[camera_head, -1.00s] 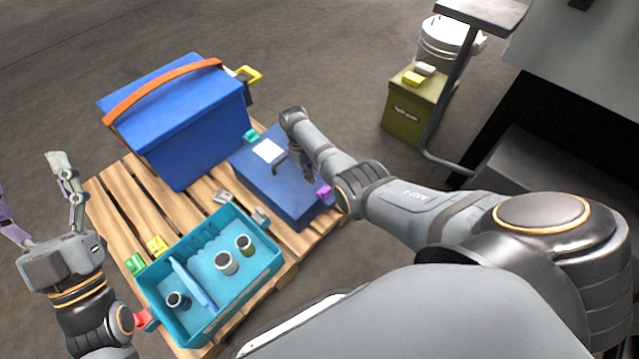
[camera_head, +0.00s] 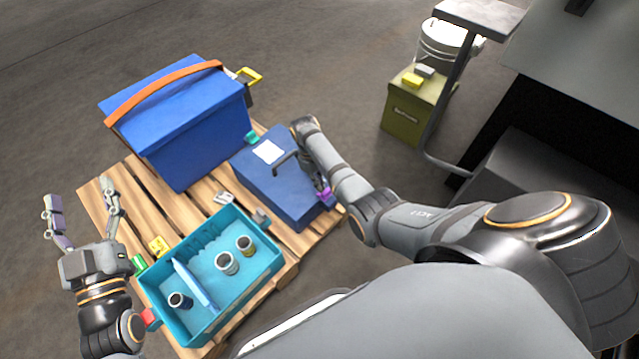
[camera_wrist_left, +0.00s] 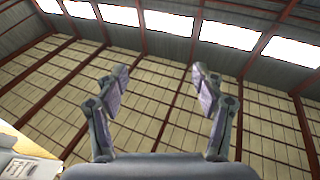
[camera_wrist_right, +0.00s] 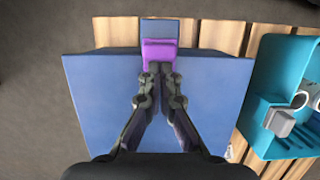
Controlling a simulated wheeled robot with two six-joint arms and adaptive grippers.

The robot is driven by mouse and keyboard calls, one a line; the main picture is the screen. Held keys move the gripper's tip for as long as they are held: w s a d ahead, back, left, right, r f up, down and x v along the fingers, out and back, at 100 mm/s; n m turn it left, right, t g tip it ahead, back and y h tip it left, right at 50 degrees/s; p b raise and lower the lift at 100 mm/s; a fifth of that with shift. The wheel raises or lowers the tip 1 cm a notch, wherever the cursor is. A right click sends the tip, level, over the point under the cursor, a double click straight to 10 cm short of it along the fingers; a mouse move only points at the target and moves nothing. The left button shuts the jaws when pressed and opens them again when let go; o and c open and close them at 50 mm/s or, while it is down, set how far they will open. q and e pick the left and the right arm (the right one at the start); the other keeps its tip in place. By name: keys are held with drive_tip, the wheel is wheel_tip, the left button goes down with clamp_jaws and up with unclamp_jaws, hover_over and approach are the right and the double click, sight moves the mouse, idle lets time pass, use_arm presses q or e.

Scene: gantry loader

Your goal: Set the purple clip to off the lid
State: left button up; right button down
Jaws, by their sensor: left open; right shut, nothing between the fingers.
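The purple clip (camera_head: 326,196) sits at the near right edge of the low blue box (camera_head: 268,188). In the right wrist view the purple clip (camera_wrist_right: 158,49) lies at the middle of the box's edge, on a blue strip. My right gripper (camera_wrist_right: 158,68) is shut and empty, its fingertips right at the clip; I cannot tell whether they touch it. In the head view the right gripper (camera_head: 323,186) is mostly hidden behind its own arm. My left gripper (camera_head: 82,200) is open and empty, raised left of the pallet; its fingers (camera_wrist_left: 157,85) point up towards the roof.
A teal tray (camera_head: 272,262) with several cups stands at the pallet's front. A large blue cooler (camera_head: 195,135) with an orange handle stands behind. A teal clip (camera_head: 252,137) is at the low box's far corner. An olive box (camera_head: 405,112) stands at the back right.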

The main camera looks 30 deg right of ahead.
drive_tip(key=shift+s+d+r+p, duration=0.1)
drive_tip(key=shift+s+p, duration=0.25)
drive_tip(key=shift+p, duration=0.25)
use_arm(q)
drive_tip(key=s+f+g+p, duration=0.1)
drive_tip(key=s+f+g, duration=0.2)
drive_tip(key=f+g, duration=1.05)
use_arm(e)
drive_tip(key=shift+s+d, duration=0.15)
drive_tip(key=shift+s, duration=0.2)
drive_tip(key=shift+s+d+p, duration=0.15)
drive_tip(key=shift+s+p, duration=0.2)
drive_tip(key=shift+p, duration=0.35)
use_arm(q)
drive_tip(key=s+d+f+g, duration=0.1)
drive_tip(key=s+f+g, duration=0.2)
drive_tip(key=s+f, duration=1)
wheel_tip(320, 180, down, 4)
drive_tip(key=shift+s+d+r+p, duration=0.2)
drive_tip(key=shift+s+d+p, duration=0.05)
drive_tip(key=shift+s+p, duration=0.1)
use_arm(e)
drive_tip(key=shift+s+d, duration=0.1)
drive_tip(key=shift+s, duration=0.25)
drive_tip(key=v, duration=1.2)
drive_tip(key=shift+w, duration=0.15)
